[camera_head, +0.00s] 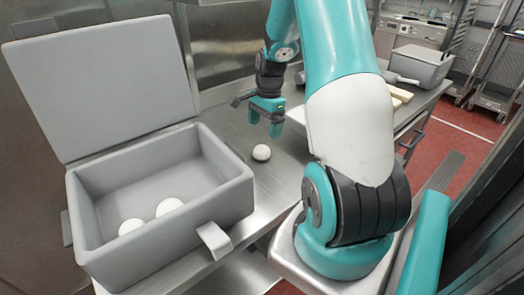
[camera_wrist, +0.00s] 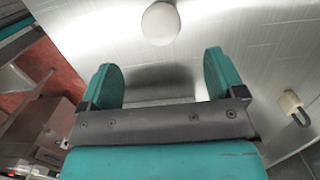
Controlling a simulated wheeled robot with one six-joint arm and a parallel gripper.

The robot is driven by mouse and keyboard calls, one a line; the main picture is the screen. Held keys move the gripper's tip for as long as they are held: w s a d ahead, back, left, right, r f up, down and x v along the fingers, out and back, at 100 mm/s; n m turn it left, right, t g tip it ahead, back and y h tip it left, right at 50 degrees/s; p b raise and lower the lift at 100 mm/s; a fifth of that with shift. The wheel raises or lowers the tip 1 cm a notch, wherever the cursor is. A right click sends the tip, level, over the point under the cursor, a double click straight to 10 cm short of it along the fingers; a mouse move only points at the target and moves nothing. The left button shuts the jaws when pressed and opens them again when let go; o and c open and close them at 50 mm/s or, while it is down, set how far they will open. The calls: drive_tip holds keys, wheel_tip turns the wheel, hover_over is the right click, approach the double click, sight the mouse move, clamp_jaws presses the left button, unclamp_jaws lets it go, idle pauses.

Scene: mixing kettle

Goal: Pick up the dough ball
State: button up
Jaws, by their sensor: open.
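A white dough ball (camera_head: 261,152) lies on the steel table in the head view, to the right of the open grey box. It also shows in the wrist view (camera_wrist: 161,23), at the top, beyond my fingertips and roughly centred between them. My gripper (camera_head: 265,122) is open and empty above the table, just behind the ball in the head view and apart from it. Its two teal fingers (camera_wrist: 161,72) are spread wide in the wrist view. Two more white balls, one at the left (camera_head: 130,227) and one at the right (camera_head: 169,207), lie inside the box.
The grey box (camera_head: 236,194) stands at the left with its lid (camera_head: 105,85) up and a latch hanging at its front. A steel wall rises behind the table (camera_head: 286,165). Pale blocks (camera_head: 401,93) and a closed grey box (camera_head: 420,66) stand farther right.

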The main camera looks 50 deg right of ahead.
sight(262, 146)
drive_tip(key=f, duration=0.3)
drive_tip(key=f+p, duration=0.1)
drive_tip(key=f, duration=0.2)
drive_tip(key=a+f+p, duration=0.1)
drive_tip(key=f, duration=0.2)
drive_tip(key=shift+w, duration=0.15)
drive_tip(key=shift+c, duration=0.2)
drive_tip(key=c, duration=1)
